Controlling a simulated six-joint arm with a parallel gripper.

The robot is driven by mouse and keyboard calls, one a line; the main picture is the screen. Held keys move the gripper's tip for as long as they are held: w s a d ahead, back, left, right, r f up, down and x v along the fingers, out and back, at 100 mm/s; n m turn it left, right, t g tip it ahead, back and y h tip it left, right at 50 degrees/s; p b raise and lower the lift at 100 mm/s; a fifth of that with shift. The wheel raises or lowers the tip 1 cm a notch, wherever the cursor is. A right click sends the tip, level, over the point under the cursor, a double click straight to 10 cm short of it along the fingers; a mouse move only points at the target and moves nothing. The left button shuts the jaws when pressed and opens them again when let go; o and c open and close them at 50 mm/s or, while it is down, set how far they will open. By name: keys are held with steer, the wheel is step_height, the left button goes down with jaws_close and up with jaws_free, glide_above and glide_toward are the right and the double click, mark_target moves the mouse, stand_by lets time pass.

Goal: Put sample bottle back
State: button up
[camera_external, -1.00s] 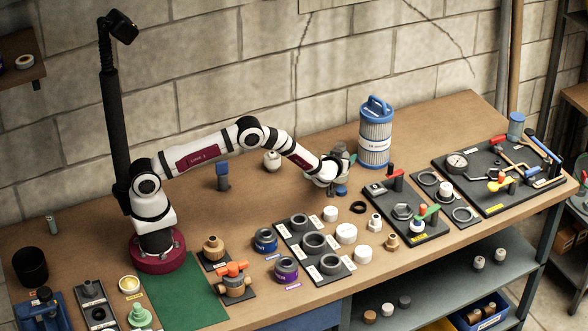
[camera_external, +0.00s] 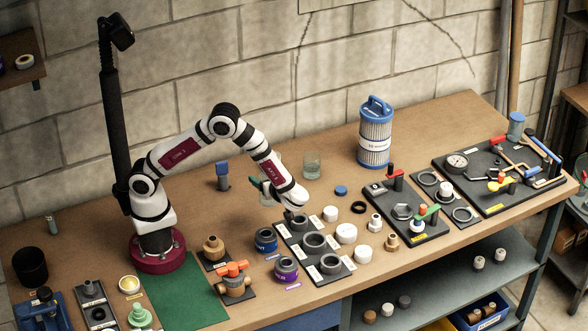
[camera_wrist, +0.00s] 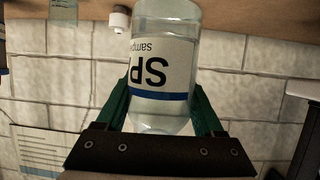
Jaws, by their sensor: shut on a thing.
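My gripper (camera_external: 266,188) is shut on the clear sample bottle (camera_wrist: 163,75), with one green finger on each side of it. The bottle has a white label with black "SP" and "Sample" lettering and a blue band. The wrist picture is upside down, so the bottle appears roughly upright. A round blue cap (camera_external: 341,190) lies on the table to the right.
A clear glass jar (camera_external: 312,165) stands to the right of my gripper. A blue-topped item (camera_external: 222,176) stands to the left. A board of grey rings (camera_external: 314,243) lies in front. A large blue-and-white filter canister (camera_external: 375,134) stands at the back right.

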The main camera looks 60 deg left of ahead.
steer(key=shift+n+g, duration=0.3)
steer(key=shift+g, duration=0.1)
steer(key=a+f, duration=1)
steer(key=a, duration=0.1)
steer(key=shift+w+f, duration=0.15)
steer(key=shift+w, duration=0.15)
steer(key=shift+f, duration=0.1)
steer(key=o, duration=1.5)
